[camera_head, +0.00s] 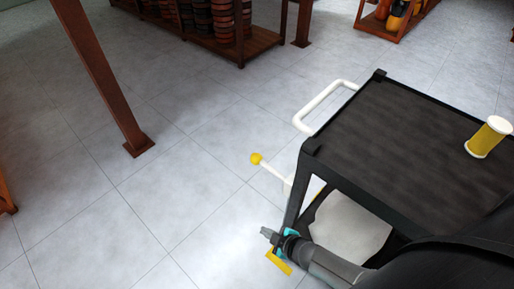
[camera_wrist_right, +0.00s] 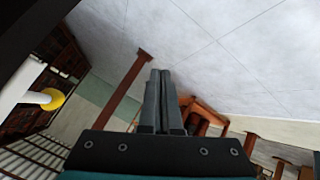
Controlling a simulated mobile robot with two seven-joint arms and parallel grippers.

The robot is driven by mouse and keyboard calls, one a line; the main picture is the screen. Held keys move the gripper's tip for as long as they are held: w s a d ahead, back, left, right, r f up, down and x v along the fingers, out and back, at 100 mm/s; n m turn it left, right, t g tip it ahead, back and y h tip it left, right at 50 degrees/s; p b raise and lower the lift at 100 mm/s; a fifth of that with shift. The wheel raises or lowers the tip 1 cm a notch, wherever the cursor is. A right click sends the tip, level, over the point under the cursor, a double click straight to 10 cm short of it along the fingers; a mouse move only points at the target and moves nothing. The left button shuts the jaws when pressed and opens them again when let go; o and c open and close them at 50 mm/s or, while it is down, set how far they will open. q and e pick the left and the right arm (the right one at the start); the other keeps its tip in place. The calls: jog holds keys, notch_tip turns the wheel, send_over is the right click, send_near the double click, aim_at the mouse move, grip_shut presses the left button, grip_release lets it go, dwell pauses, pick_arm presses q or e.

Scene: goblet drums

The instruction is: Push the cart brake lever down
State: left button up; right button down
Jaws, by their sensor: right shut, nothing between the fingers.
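The black cart (camera_head: 400,115) stands at the right of the head view. Its brake lever (camera_head: 270,168) is a white rod with a yellow ball at its end. The lever sticks out past the cart's near left leg and slants upward, ball end raised. My right gripper (camera_head: 266,232) is shut and empty, beside the lower part of that leg, below the lever in the picture and apart from the ball. In the right wrist view the shut fingers (camera_wrist_right: 160,75) point ahead, and the lever's yellow ball (camera_wrist_right: 52,98) is at the left, clear of them. My left gripper is not in view.
A white push handle (camera_head: 322,105) juts from the cart's left side. A yellow drum-like cylinder (camera_head: 487,138) stands on the cart top. A brown post (camera_head: 100,75) rises at the left, and shelves with drums (camera_head: 225,35) stand behind. The tiled floor (camera_head: 180,195) left of the cart is clear.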

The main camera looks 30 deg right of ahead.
jog(key=shift+s+d+f+m+g, duration=0.15)
jog(key=shift+s+f+m, duration=0.05)
jog(key=shift+s+f, duration=0.3)
jog(key=shift+s+d+f+m+g, duration=0.1)
jog(key=shift+s+f+m+g, duration=0.1)
jog(key=shift+s+f, duration=0.25)
jog(key=shift+s+r, duration=0.1)
